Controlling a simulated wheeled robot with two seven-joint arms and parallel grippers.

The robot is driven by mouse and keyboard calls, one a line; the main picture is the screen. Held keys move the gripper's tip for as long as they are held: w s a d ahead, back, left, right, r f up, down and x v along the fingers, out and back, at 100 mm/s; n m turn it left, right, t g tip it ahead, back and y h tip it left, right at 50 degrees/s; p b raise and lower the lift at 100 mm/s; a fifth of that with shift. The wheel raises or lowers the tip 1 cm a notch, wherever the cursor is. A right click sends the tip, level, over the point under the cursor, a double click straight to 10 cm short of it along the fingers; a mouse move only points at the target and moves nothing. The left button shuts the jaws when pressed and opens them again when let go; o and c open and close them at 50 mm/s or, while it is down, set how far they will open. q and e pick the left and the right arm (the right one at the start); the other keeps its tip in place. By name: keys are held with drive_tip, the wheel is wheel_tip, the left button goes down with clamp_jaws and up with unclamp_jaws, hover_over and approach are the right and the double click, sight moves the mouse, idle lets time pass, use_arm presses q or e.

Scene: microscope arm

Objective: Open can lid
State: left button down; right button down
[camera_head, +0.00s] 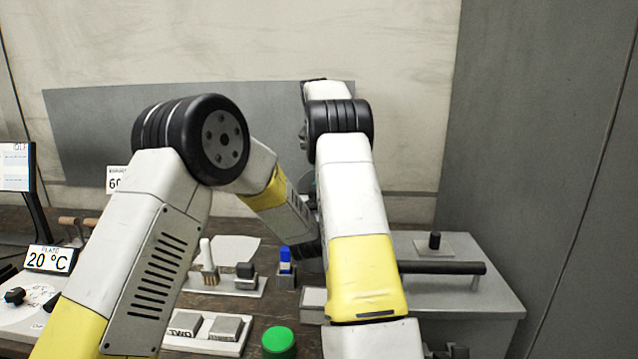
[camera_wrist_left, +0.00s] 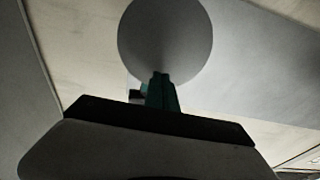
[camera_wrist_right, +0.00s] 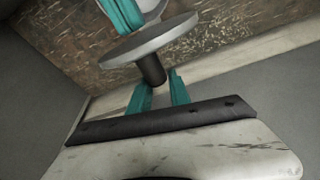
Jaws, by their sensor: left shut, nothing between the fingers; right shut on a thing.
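A round grey lid-like disc with a black knob (camera_wrist_right: 152,70) shows in the right wrist view, its plate (camera_wrist_right: 150,40) tilted. My right gripper (camera_wrist_right: 160,80) has its teal fingers at the knob and is shut on it. Teal fingers of my left gripper (camera_wrist_right: 122,14) show beyond the disc. In the left wrist view my left gripper (camera_wrist_left: 161,80) is shut and empty, and a round grey disc face (camera_wrist_left: 165,38) is just beyond its fingertips; whether they touch it I cannot tell. In the head view both grippers are hidden behind my arms. No can body is clear.
A grey box (camera_head: 480,310) with a dark bar (camera_head: 440,268) and a black knob (camera_head: 434,241) stands at right. A green round cap (camera_head: 278,342), a blue-capped item (camera_head: 285,256) and small blocks (camera_head: 225,328) are on the bench. A display (camera_head: 48,259) stands at left.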

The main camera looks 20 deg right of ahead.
use_arm(q)
drive_tip(key=shift+w+d, duration=0.2)
drive_tip(key=shift+w, duration=0.25)
use_arm(e)
drive_tip(key=shift+a+f, duration=0.35)
drive_tip(key=shift+a, duration=0.2)
drive_tip(key=c, duration=1.2)
unclamp_jaws()
drive_tip(key=shift+w+r, duration=0.1)
drive_tip(key=shift+r, duration=0.05)
use_arm(q)
drive_tip(key=shift+x, duration=0.8)
use_arm(e)
drive_tip(key=shift+d, duration=0.2)
use_arm(q)
drive_tip(key=shift+r, duration=0.15)
use_arm(e)
drive_tip(key=shift+r, duration=0.1)
drive_tip(key=shift+d+r, duration=0.1)
